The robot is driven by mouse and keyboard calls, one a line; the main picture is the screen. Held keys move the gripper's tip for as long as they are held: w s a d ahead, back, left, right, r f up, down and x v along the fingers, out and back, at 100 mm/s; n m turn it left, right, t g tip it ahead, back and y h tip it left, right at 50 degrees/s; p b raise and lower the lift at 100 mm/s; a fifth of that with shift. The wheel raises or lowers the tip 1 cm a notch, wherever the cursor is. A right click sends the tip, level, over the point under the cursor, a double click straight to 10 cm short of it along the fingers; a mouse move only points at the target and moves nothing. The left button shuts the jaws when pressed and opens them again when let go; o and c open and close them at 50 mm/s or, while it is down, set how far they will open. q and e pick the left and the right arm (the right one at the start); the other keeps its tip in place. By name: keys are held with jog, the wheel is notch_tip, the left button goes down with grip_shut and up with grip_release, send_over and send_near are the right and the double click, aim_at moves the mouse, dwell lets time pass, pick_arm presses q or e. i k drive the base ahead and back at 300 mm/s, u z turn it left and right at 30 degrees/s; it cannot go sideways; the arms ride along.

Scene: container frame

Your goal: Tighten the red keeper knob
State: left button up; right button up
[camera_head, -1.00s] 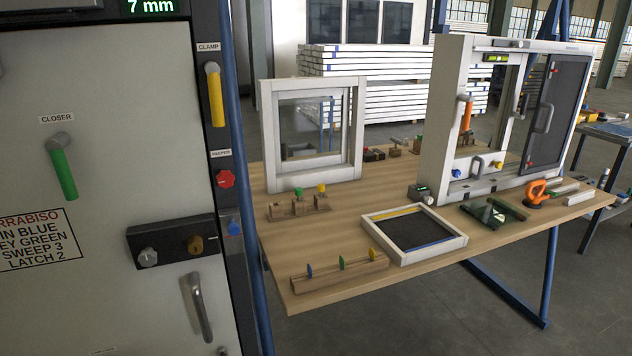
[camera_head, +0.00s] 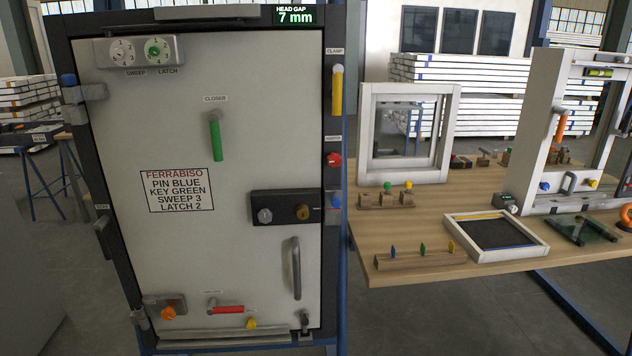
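The red keeper knob (camera_head: 333,160) is on the dark right-hand frame of the white door panel (camera_head: 185,265), under a small label. A green display (camera_head: 295,17) at the top right of the frame reads HEAD GAP 7 mm. Neither of my grippers is in view.
A wooden workbench (camera_head: 385,272) stands to the right, holding a small window frame (camera_head: 363,150), a tray-like frame (camera_head: 452,232) and a key block (camera_head: 405,262). The door handle (camera_head: 295,268) juts out lower right. Grey floor shows in front.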

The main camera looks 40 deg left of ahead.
aim_at(334, 159)
jog(key=k, duration=0.35)
jog(key=u, duration=1.15)
